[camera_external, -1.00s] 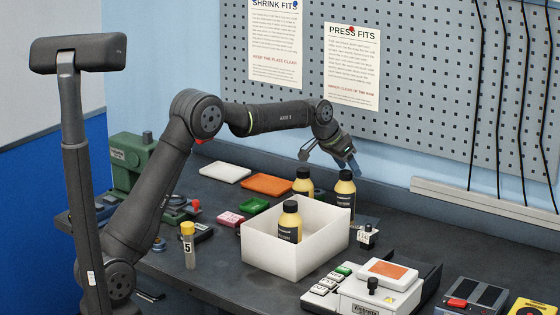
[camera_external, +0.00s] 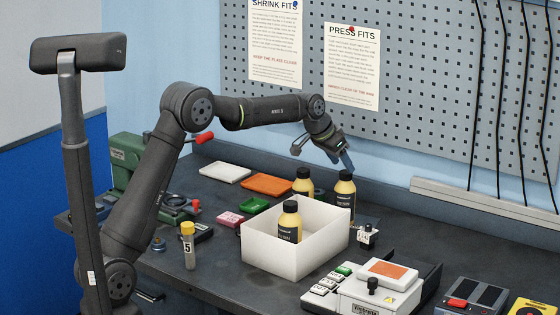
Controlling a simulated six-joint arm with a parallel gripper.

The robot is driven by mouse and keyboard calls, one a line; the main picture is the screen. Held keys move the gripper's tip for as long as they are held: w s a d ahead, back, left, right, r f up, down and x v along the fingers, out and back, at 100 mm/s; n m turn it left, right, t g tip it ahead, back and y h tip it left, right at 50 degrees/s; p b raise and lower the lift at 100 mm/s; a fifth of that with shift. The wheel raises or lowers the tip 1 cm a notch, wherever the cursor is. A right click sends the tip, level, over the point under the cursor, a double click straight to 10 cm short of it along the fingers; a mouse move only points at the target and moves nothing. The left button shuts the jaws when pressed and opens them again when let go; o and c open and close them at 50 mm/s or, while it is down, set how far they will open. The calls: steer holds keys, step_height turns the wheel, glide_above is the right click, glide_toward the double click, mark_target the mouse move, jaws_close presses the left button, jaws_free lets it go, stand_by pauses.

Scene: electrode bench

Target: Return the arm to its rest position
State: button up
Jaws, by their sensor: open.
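My gripper (camera_external: 321,158) is open and empty. It hangs in the air above the back part of the bench, with its fingers pointing down. The bottles with yellow and black bodies are below it and a little in front. My arm reaches in from the left with its elbow raised. One bottle (camera_external: 290,222) stands in the white box (camera_external: 277,255). Another bottle (camera_external: 345,190) stands at the box's back right, and a third bottle (camera_external: 303,182) is at its back, its lower part hidden by the box wall.
The pegboard wall (camera_external: 420,90) rises behind the bench. A green machine with a red-tipped lever (camera_external: 203,138) stands behind my arm. White (camera_external: 225,172) and orange (camera_external: 267,185) plates lie at the back left. A numbered vial (camera_external: 188,245) and a keyed device (camera_external: 375,290) stand in front.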

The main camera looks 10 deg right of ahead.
mark_target(346, 172)
steer(key=v, duration=0.7)
steer(key=x, duration=1.1)
steer(key=shift+w+d+f, duration=0.1)
steer(key=shift+d+f, duration=0.05)
steer(key=shift+d, duration=0.1)
step_height(346, 172, up, 10)
steer(key=s+d+m+g, duration=0.1)
steer(key=s+d+m, duration=0.1)
steer(key=s+d, duration=0.8)
steer(key=s+d+m+g, duration=0.2)
steer(key=s+d+m, duration=0.1)
steer(key=s, duration=1.3)
steer(key=w+d+f, duration=0.1)
steer(key=w+f, duration=0.2)
steer(key=w, duration=0.3)
steer(key=shift+f+h, duration=0.4)
steer(key=shift+d, duration=0.1)
